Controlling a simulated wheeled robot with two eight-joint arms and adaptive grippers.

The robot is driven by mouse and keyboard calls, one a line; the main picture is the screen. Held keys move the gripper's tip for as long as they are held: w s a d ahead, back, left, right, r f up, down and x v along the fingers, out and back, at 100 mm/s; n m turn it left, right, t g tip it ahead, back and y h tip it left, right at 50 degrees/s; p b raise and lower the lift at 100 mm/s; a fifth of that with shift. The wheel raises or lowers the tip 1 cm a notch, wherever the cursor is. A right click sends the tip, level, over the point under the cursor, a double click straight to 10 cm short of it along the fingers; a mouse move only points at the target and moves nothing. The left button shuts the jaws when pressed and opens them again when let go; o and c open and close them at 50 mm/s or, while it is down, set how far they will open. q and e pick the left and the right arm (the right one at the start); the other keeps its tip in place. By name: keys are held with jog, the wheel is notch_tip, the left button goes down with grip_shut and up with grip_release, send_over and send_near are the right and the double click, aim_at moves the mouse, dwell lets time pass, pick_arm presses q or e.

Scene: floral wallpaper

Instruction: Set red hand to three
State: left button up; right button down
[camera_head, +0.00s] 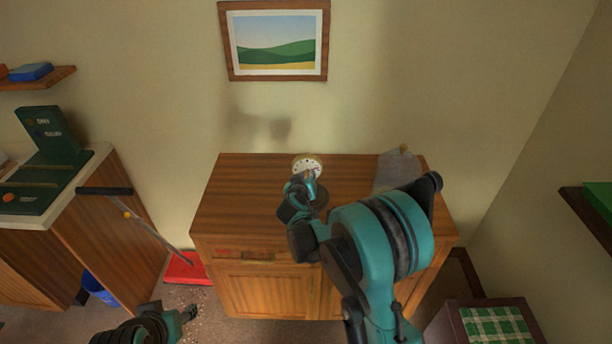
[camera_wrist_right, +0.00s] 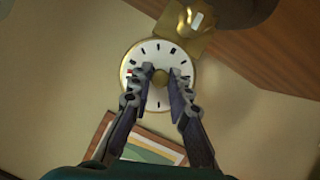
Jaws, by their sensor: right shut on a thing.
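A small clock with a round white dial and brass rim (camera_head: 307,166) stands on the wooden cabinet. In the right wrist view its dial (camera_wrist_right: 158,52) appears upside down, with dark hour marks and the brass base at the top. A small red piece (camera_wrist_right: 130,73), seemingly the red hand's tip, shows at the dial's left edge there; the rest is hidden behind a finger. My right gripper (camera_head: 309,186) is at the dial, its fingers (camera_wrist_right: 160,77) closed around the brass centre knob (camera_wrist_right: 159,76). My left gripper (camera_head: 188,313) is low at the bottom left, away from the clock; its jaws are unclear.
The wooden cabinet top (camera_head: 245,190) is clear left of the clock. A grey object (camera_head: 397,170) with a brass knob stands at its right rear. A framed landscape (camera_head: 275,40) hangs above. A red dustpan (camera_head: 186,268) lies left of the cabinet, near a leaning long-handled tool (camera_head: 150,229).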

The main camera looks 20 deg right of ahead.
jog(key=shift+d+m+y, duration=0.1)
jog(key=shift+m+y, duration=0.6)
jog(key=shift+m, duration=0.4)
jog(key=c, duration=1.4)
grip_release()
jog(key=shift+s, duration=0.15)
jog(key=v, duration=1.2)
jog(key=shift+d, duration=0.1)
